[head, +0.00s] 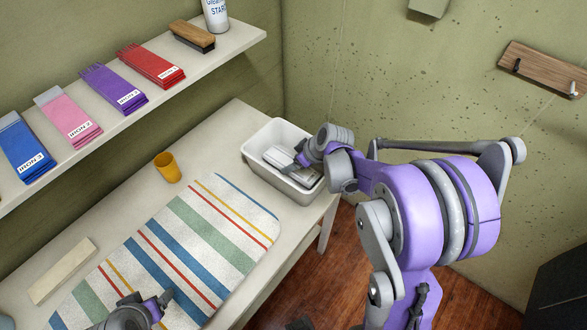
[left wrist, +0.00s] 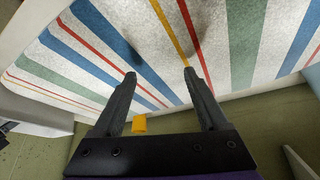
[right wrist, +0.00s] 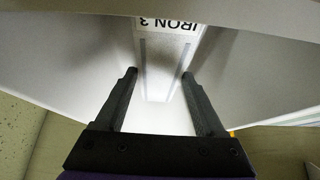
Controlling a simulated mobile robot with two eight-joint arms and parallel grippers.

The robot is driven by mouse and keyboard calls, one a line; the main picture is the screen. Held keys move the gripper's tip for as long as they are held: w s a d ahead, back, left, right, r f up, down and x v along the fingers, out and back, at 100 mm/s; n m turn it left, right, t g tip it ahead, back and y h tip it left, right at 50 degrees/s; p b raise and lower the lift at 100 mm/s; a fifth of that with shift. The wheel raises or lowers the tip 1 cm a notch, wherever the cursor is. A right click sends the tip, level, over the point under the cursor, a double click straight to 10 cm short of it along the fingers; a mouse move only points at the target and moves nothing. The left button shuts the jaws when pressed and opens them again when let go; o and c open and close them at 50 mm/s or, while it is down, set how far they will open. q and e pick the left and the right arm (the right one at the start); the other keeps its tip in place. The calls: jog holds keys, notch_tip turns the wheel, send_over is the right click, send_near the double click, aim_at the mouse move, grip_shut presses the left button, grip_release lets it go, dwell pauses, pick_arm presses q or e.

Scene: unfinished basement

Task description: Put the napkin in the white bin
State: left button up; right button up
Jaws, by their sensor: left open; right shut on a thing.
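The white bin (head: 259,178) stands at the far right end of the table. A folded pale grey-white napkin (head: 279,157) lies low inside it. In the right wrist view, the napkin (right wrist: 160,75) is between my fingers and carries a label reading "IRON 3". My right gripper (head: 299,160) reaches down into the bin from the right and is shut on the napkin; its fingers (right wrist: 159,75) are partly hidden in the head view. My left gripper (head: 143,303) is open and empty above the striped mat (head: 190,239); the mat also shows in the left wrist view (left wrist: 108,35).
A pale wooden block (head: 62,270) lies at the table's left. The shelf (head: 216,57) above holds red (head: 152,64), purple (head: 113,89), pink (head: 68,117) and blue (head: 24,148) folded cloths, a brush (head: 192,37) and a white container (head: 216,15).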

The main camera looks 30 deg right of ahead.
pick_arm(q)
jog(key=shift+f, duration=0.25)
pick_arm(e)
jog(key=shift+f, duration=1.55)
pick_arm(q)
jog(key=shift+s+f, duration=0.1)
jog(key=shift+f, duration=0.05)
pick_arm(e)
jog(key=shift+f, duration=0.15)
jog(key=o, duration=1.5)
pick_arm(q)
jog(key=shift+r, duration=0.25)
pick_arm(e)
jog(key=shift+s+r, duration=0.1)
jog(key=shift+r, duration=0.35)
pick_arm(q)
jog(key=shift+w+r+p, duration=0.35)
jog(key=shift+r+p, duration=0.2)
jog(key=shift+r, duration=0.25)
pick_arm(e)
jog(key=v, duration=1.1)
jog(key=shift+s+r, duration=0.15)
